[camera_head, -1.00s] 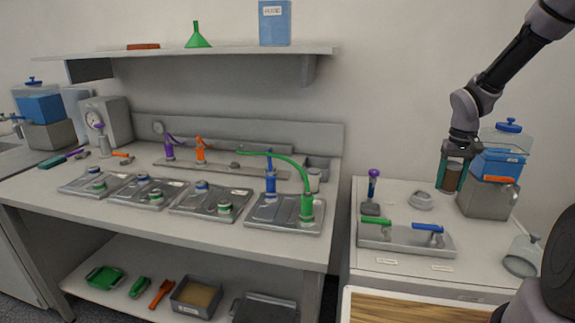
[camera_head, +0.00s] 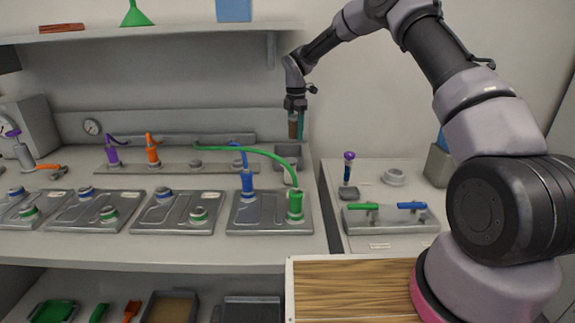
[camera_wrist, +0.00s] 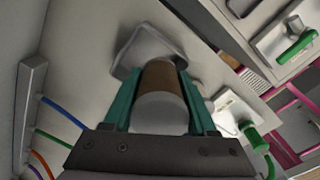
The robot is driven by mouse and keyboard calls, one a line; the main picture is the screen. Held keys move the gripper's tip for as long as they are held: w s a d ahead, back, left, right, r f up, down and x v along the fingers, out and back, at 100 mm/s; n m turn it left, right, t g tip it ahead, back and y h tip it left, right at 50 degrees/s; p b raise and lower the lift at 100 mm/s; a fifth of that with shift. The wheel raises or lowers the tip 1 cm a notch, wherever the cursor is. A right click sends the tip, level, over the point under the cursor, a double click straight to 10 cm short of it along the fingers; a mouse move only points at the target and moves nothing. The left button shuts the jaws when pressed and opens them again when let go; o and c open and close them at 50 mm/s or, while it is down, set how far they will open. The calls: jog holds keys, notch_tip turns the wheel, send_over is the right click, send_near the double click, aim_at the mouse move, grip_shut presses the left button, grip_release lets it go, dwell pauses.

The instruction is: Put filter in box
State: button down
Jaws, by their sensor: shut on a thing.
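The filter (camera_head: 293,129) is a short cylinder with a brown band and a pale end. My gripper (camera_head: 297,126) is shut on it, with the teal fingers on either side. It hangs above the back right corner of the bench. In the wrist view the filter (camera_wrist: 160,95) sits between both fingers. A small grey open box (camera_head: 262,161) stands at the back right of the bench, below the gripper. In the wrist view a grey box (camera_wrist: 128,58) shows just beyond the filter, partly hidden by it. The filter is apart from the bench.
Metal plates with blue and green fittings line the bench; the nearest (camera_head: 262,222) carries a green hose (camera_head: 262,152). A shelf (camera_head: 150,33) overhangs the back.

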jog(key=shift+w+a+f+n, duration=0.1)
jog(key=shift+w+a+n, duration=0.05)
jog(key=shift+a+n, duration=0.4)
jog(key=shift+w+a+n, duration=0.1)
jog(key=shift+a+n, duration=0.35)
jog(key=shift+a, duration=0.2)
notch_tip(320, 180, down, 10)
jog(key=shift+a, duration=0.15)
jog(key=shift+f, duration=0.1)
jog(key=shift+c, duration=1)
grip_release()
notch_tip(320, 180, up, 8)
jog(key=shift+f, duration=0.15)
